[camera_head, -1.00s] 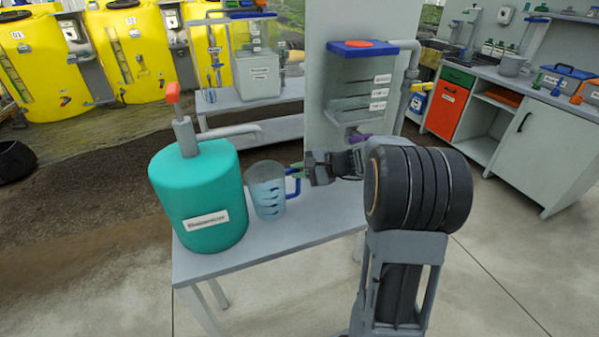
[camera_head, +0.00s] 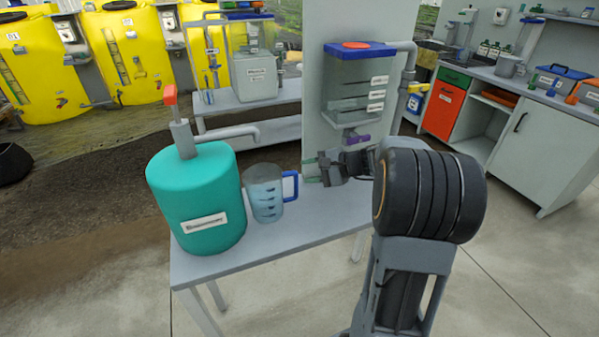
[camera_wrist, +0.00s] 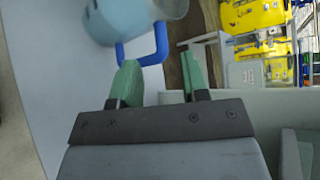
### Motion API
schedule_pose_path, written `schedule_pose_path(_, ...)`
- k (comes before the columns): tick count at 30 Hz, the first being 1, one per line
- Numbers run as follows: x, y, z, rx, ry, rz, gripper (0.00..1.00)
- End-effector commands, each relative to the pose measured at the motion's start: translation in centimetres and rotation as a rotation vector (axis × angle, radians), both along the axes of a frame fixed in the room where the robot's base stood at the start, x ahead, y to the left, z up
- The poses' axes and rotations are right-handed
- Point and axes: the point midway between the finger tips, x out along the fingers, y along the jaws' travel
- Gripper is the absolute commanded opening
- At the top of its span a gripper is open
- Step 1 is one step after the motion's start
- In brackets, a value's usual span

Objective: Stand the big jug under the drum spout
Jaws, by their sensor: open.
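The big jug (camera_head: 264,194) is translucent blue with a blue handle. It appears upright on the grey table beside the teal drum (camera_head: 193,190), below and slightly right of the tip of the drum's grey spout (camera_head: 232,133). The handle (camera_head: 291,186) points right, toward my gripper. My gripper (camera_head: 312,170) is open and empty, just right of the handle and apart from it. In the wrist view, my green fingers (camera_wrist: 160,75) are spread, with the handle (camera_wrist: 146,47) beyond their tips. The jug (camera_wrist: 112,18) is cut off by the top edge there.
The table (camera_head: 275,237) has bare surface in front of the jug. A grey panel with a clear tank (camera_head: 357,95) stands behind my gripper. A red-topped pump (camera_head: 171,105) rises from the drum. A workbench (camera_head: 520,145) stands at the right.

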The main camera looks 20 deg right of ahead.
Motion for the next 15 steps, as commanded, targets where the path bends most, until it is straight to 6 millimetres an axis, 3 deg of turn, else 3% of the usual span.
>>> schedule_pose_path(9, -3.2, -4.0, 2.3, -0.002, 0.000, -0.002, 0.41)
schedule_pose_path(13, -4.0, -4.8, 2.8, -0.001, 0.001, 0.000, 0.41)
schedule_pose_path(15, -4.4, -4.3, 2.8, -0.025, 0.011, 0.021, 0.41)
